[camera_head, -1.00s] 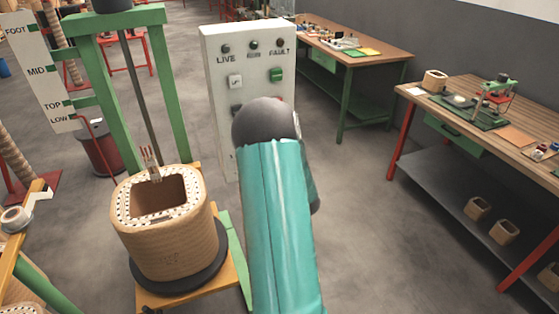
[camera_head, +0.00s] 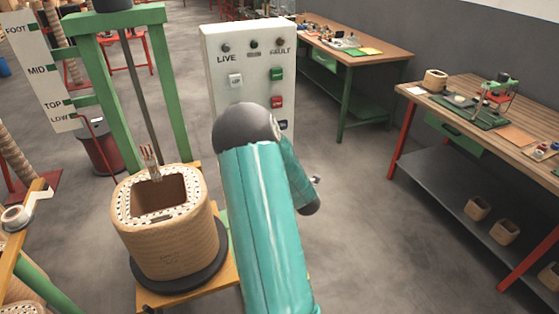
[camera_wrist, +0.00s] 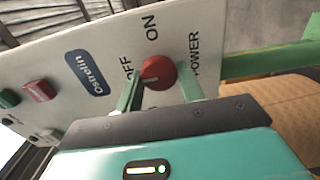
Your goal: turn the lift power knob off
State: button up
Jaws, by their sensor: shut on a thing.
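The red power knob (camera_wrist: 157,73) shows in the wrist view on the white control panel (camera_wrist: 205,30), among the printed words ON, OFF and POWER. A pale pointer mark on the knob's face lies on its left side, toward the word OFF. My gripper (camera_wrist: 161,85) has its two green fingers on either side of the knob and is shut on it. In the head view the white panel (camera_head: 220,70) stands upright beyond my arm. My arm hides its lower part, the knob and my gripper there.
The panel carries a green button (camera_head: 277,74), a red button (camera_head: 276,102) and small lamps. Workbenches (camera_head: 365,50) stand at the back and right (camera_head: 480,100). The grey floor between is open.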

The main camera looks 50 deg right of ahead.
jog(key=o, duration=1)
jog(key=shift+s, duration=0.15)
jog(key=v, duration=1.3)
jog(key=shift+s+a, duration=0.2)
jog(key=shift+w, duration=0.1)
